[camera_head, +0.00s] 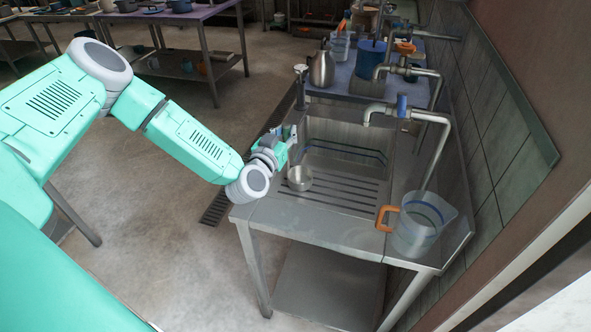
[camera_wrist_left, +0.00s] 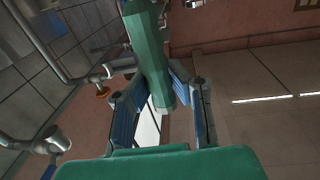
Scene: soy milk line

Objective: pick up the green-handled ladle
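The ladle's thick green handle (camera_wrist_left: 148,50) runs between the fingers of my left gripper (camera_wrist_left: 157,88) in the left wrist view. The blue finger pads close against both sides of it. In the head view my left gripper (camera_head: 291,140) is over the left side of the steel sink counter. The ladle's round metal bowl (camera_head: 299,178) shows just below the gripper, over the slotted drain area. I cannot tell whether the bowl touches the counter. The handle is mostly hidden by the gripper in the head view. My right gripper is not in view.
A clear jug (camera_head: 420,222) with an orange handle stands at the counter's right front. A tap (camera_head: 400,112) reaches over the sink basin (camera_head: 345,145). A steel kettle (camera_head: 322,68) and a blue container (camera_head: 371,57) stand behind. The counter's front left is clear.

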